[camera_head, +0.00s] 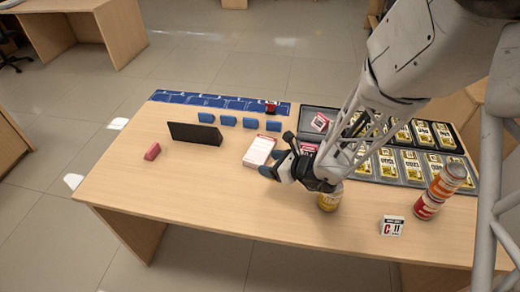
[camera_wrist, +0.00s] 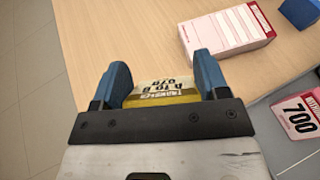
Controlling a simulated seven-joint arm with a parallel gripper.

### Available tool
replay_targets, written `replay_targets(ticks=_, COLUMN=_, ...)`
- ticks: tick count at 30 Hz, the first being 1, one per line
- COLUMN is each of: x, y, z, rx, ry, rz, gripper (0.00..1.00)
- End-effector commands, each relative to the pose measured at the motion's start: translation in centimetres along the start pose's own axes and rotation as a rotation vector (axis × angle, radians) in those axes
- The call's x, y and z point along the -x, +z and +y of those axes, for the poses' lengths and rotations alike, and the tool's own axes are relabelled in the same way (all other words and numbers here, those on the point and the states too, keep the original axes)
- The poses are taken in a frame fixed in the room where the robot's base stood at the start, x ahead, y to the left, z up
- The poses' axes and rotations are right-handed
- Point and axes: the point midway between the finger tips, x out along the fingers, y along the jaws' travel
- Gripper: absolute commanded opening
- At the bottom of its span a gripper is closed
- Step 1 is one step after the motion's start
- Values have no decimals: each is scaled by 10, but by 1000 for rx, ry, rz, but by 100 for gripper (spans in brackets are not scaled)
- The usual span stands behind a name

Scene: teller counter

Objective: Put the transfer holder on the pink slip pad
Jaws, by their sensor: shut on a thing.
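My gripper (camera_wrist: 162,85) has blue fingers and is shut on the transfer holder (camera_wrist: 160,95), a yellow and pale block with dark printed lettering, in the wrist view. The pink slip pad (camera_wrist: 228,32) lies on the counter at the upper right of that view, apart from the held block. In the head view the pad (camera_head: 259,151) is a white-topped block with pink edges near the counter's middle. My gripper (camera_head: 272,173) is just in front of it there, slightly to the right. The holder cannot be made out in the head view.
Several blue blocks (camera_head: 228,122) stand behind the pad beside a black plate (camera_head: 195,134). A dark tray (camera_head: 402,185) of yellow cards is at right. The front left is clear.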

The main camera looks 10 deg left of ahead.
Motion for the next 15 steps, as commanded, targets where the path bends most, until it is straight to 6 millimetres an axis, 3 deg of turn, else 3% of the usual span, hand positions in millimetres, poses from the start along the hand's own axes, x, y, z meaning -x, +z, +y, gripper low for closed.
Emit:
replay_targets(ticks=8, x=-7, y=2, z=-6, rx=0, ry=0, rz=0, gripper=44)
replay_targets(ticks=15, x=-28, y=7, z=-25, rx=0, ry=0, rz=1, gripper=44)
